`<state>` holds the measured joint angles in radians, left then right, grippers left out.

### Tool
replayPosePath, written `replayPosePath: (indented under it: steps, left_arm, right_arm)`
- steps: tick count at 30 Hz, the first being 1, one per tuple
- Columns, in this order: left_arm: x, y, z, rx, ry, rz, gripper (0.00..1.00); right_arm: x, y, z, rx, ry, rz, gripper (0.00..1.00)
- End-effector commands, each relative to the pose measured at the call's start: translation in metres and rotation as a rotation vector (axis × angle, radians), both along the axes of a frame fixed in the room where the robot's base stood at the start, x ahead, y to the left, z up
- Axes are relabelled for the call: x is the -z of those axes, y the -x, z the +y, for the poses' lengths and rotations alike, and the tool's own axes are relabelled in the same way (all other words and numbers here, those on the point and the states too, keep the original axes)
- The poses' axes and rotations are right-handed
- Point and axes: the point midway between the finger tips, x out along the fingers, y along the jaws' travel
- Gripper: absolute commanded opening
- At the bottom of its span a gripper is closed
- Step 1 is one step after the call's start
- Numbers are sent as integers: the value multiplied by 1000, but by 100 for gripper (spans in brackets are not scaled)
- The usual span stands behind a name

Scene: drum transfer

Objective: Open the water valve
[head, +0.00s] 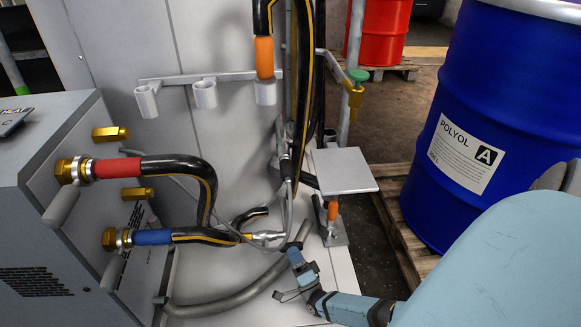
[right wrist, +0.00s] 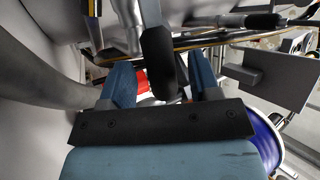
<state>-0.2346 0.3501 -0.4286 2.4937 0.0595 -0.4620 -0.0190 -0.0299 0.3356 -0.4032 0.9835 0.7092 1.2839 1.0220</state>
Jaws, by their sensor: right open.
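A brass valve (head: 354,97) with a green knob (head: 358,75) sits on the upright pipe behind the grey plate in the head view. I cannot tell whether this is the water valve. My right gripper (head: 294,252) is low near the machine's foot, just right of a silver hose fitting (head: 265,237). In the right wrist view my right gripper (right wrist: 165,82) is open, and a dark rounded handle (right wrist: 158,58) on a light metal stem (right wrist: 150,12) shows between its fingers. I cannot tell whether the fingers touch it. My left gripper is not in view.
Black hoses with red (head: 117,168) and blue (head: 152,237) bands hang from the grey cabinet (head: 60,205). A flat grey plate (head: 343,170) stands right of my gripper. A blue drum (head: 480,110) stands on a pallet (head: 408,235) at right, and a red drum (head: 383,32) is behind.

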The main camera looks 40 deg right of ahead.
Motion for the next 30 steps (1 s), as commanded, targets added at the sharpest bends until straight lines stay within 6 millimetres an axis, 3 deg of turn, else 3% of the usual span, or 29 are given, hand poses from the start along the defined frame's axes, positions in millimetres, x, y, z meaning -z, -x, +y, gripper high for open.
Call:
replayPosePath:
  steps: [5, 15, 21, 30]
  left_arm:
    - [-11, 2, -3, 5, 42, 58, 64]
    - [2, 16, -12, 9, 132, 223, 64]
    - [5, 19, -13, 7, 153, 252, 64]
    - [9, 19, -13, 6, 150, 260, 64]
  right_arm:
    - [1, 42, 8, 0, -1, 5, 57]
    - [2, 110, 20, 0, 0, 2, 57]
    - [4, 124, 23, -1, 0, 1, 57]
    - [4, 125, 23, -1, 0, 0, 57]
